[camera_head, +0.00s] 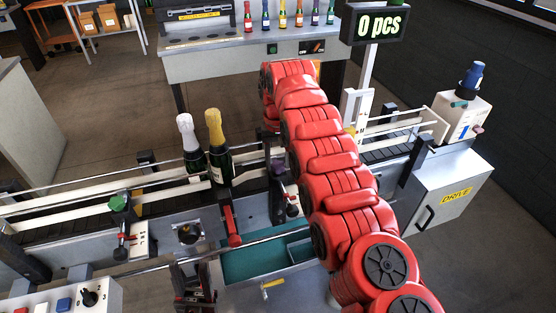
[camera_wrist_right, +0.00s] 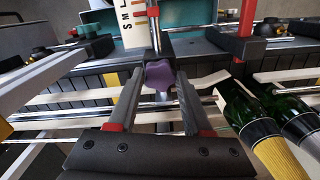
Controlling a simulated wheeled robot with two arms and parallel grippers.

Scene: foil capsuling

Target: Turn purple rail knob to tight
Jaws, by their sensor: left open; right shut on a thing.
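The purple rail knob (camera_wrist_right: 160,76) sits between the fingertips of my right gripper (camera_wrist_right: 161,84) in the right wrist view, and the gripper is shut on it. The knob also shows partly in the head view (camera_head: 292,200), beside my red right arm, which hides much around it. The knob's tightness cannot be read from these frames. A white scale plate (camera_wrist_right: 132,32) marked S, M, L stands just behind the knob. My left gripper (camera_head: 191,283) is open and empty at the lower part of the head view, in front of the conveyor.
Two foil-topped bottles (camera_head: 219,168) stand on the conveyor, left of my right arm. A green knob (camera_head: 119,203) is on the near rail to the left. A control panel (camera_head: 60,300) is at lower left. A counter sign (camera_head: 378,24) reads "0 pcs".

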